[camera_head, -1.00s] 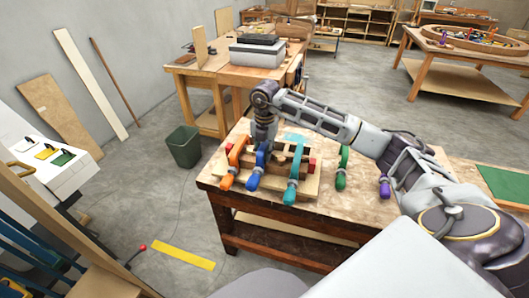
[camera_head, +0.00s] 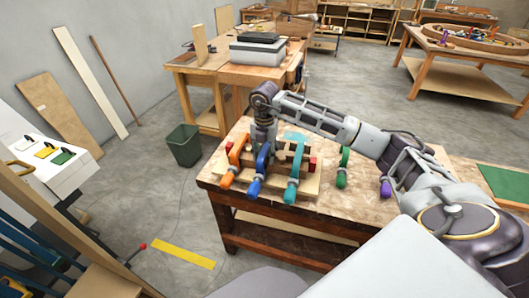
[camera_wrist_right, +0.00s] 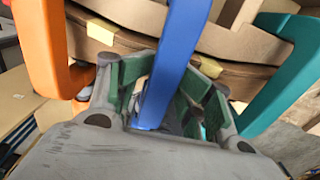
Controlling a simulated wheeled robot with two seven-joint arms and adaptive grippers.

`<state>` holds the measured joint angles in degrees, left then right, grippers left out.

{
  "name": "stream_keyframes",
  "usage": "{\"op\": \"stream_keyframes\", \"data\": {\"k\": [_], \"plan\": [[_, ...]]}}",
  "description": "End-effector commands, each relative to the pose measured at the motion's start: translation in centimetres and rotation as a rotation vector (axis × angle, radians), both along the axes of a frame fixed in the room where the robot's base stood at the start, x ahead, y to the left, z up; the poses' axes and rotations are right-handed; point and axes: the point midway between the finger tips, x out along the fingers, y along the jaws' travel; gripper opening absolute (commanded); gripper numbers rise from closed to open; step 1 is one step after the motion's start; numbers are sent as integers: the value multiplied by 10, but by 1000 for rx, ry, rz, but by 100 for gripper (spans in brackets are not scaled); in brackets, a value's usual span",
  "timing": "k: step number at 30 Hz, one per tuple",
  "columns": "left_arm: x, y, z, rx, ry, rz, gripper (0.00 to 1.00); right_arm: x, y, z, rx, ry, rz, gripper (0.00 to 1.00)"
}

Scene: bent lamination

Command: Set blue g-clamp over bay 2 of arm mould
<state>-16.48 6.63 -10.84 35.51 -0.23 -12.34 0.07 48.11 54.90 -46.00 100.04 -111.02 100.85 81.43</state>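The blue g-clamp (camera_head: 262,160) stands among other clamps at the front of the arm mould (camera_head: 280,158), its handle end toward me. My right gripper (camera_head: 265,142) is above it, reaching down from the right. In the right wrist view, the blue clamp's bar (camera_wrist_right: 170,65) runs between the green-padded fingers (camera_wrist_right: 166,90), which appear shut on it. The orange clamp (camera_head: 234,160) is on its left and the teal clamp (camera_head: 295,170) on its right, both set on the mould. The clamp's far jaw and its exact bay are hidden. My left gripper is out of view.
The mould board lies on a wooden workbench (camera_head: 330,207). A green clamp (camera_head: 343,165) and a purple clamp (camera_head: 385,188) are to the right, with bare bench between them. A green bin (camera_head: 183,145) stands on the floor at the left.

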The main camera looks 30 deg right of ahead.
Motion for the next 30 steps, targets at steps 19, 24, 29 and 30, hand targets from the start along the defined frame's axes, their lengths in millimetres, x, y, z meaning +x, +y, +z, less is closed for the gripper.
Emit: {"op": "stream_keyframes", "data": {"k": [19, 24, 29, 30], "plan": [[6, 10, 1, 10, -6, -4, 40, -1, -1, 4, -3, 2, 0, 48], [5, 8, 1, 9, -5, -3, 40, 0, -1, 19, -3, -1, 0, 48], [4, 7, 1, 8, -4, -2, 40, 0, -1, 40, -2, -2, 1, 48], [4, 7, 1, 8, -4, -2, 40, 0, 0, 45, -2, -1, 1, 48]]}}
